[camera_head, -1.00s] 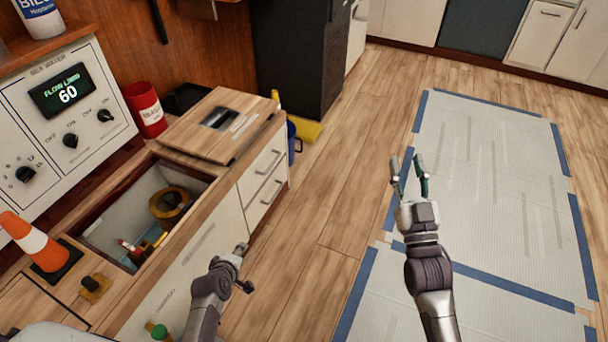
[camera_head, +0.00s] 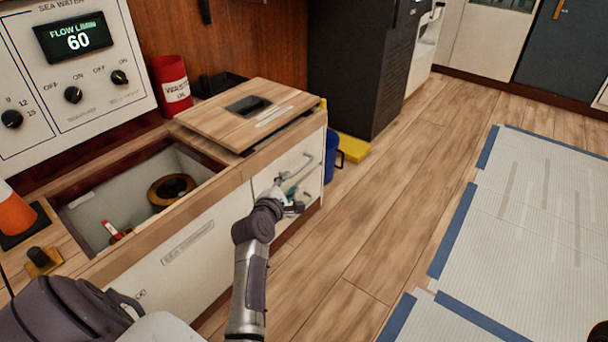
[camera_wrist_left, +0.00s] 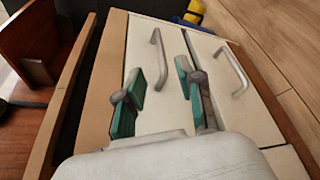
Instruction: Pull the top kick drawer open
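The top kick drawer (camera_head: 310,146) is a white front in the end of the wooden cabinet, under the worktop edge, and looks closed. In the left wrist view its front (camera_wrist_left: 143,105) shows with a grey bar handle (camera_wrist_left: 158,58). My left gripper (camera_head: 287,189) is in front of the drawers and partly hides them in the head view. In the left wrist view the gripper (camera_wrist_left: 160,98) is open, with green-padded fingers apart and the top handle ahead, between their lines. I cannot see contact with the handle.
A lower drawer with its own bar handle (camera_wrist_left: 233,70) is just below. The cabinet has an open bin (camera_head: 88,212) and a loose wooden lid (camera_head: 225,118). A blue bucket (camera_head: 332,158) and yellow object (camera_head: 353,149) stand beyond.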

